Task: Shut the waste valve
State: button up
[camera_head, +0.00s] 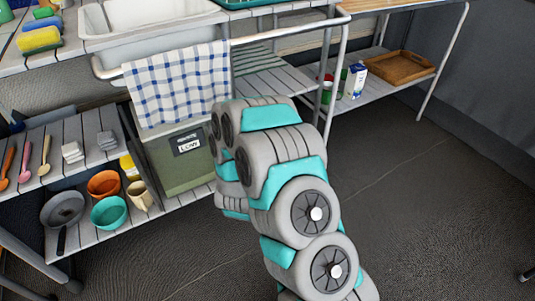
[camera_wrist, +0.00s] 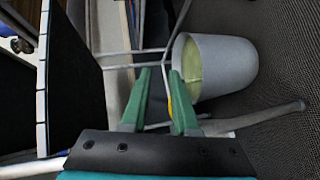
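In the wrist view my gripper (camera_wrist: 160,73) points forward with its two green fingers apart. A small yellow piece (camera_wrist: 169,92) shows between the fingers, close to the right one; it may be the waste valve's handle, but most of it is hidden. I cannot tell whether a finger touches it, or whether the valve is open or shut. A grey bucket (camera_wrist: 228,68) with yellow-green liquid inside is just beyond the right finger. In the head view my arm hides the gripper, and no valve shows there.
The sink (camera_head: 150,17) is above, with a checked towel (camera_head: 178,82) on the front rail. A labelled green-grey box (camera_head: 182,160) stands below, beside my arm. Bowls and a pan (camera_head: 64,209) sit on the lower shelf. The floor at the right is clear.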

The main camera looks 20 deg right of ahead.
jog(key=shift+s, duration=0.45)
